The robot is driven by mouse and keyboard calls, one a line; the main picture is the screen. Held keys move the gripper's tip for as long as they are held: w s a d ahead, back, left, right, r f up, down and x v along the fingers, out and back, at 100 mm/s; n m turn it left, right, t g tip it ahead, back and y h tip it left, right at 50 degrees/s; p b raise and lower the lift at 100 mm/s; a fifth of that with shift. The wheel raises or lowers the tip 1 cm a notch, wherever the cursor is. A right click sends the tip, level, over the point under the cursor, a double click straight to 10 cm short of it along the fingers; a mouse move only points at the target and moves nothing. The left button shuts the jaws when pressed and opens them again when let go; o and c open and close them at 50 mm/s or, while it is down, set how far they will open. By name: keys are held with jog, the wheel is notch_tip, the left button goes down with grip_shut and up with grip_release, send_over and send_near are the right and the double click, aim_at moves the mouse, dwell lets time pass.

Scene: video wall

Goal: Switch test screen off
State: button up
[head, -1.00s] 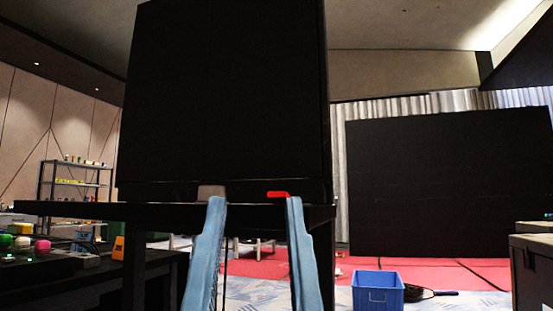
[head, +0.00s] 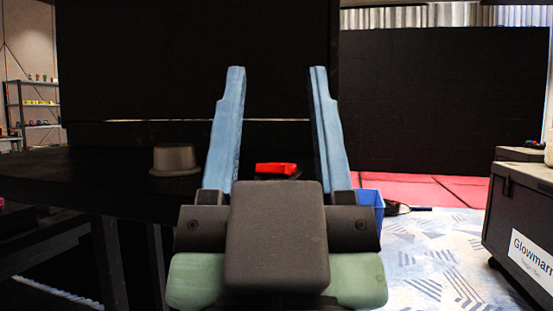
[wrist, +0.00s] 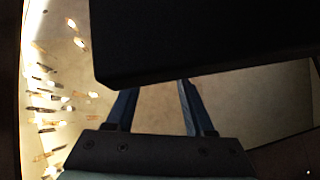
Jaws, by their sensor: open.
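A large black screen (head: 150,70) stands at the back of a dark table (head: 60,175) in the head view, with a thin bright line along its lower edge. A small red switch-like part (head: 276,169) sits on a dark base on the table. My gripper (head: 277,72) is open and empty, its two blue fingers pointing up and forward. The red part shows between the fingers, apart from both; its depth relative to them is unclear. In the wrist view my gripper (wrist: 155,88) points toward a large dark slab (wrist: 200,40), which I cannot identify.
A grey-brown round object (head: 175,160) stands on the table left of my gripper. A blue crate (head: 371,203) is on the floor to the right. A black case (head: 520,215) stands far right. Patterned carpet (head: 430,260) lies open between them.

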grip_shut()
dwell(1.8)
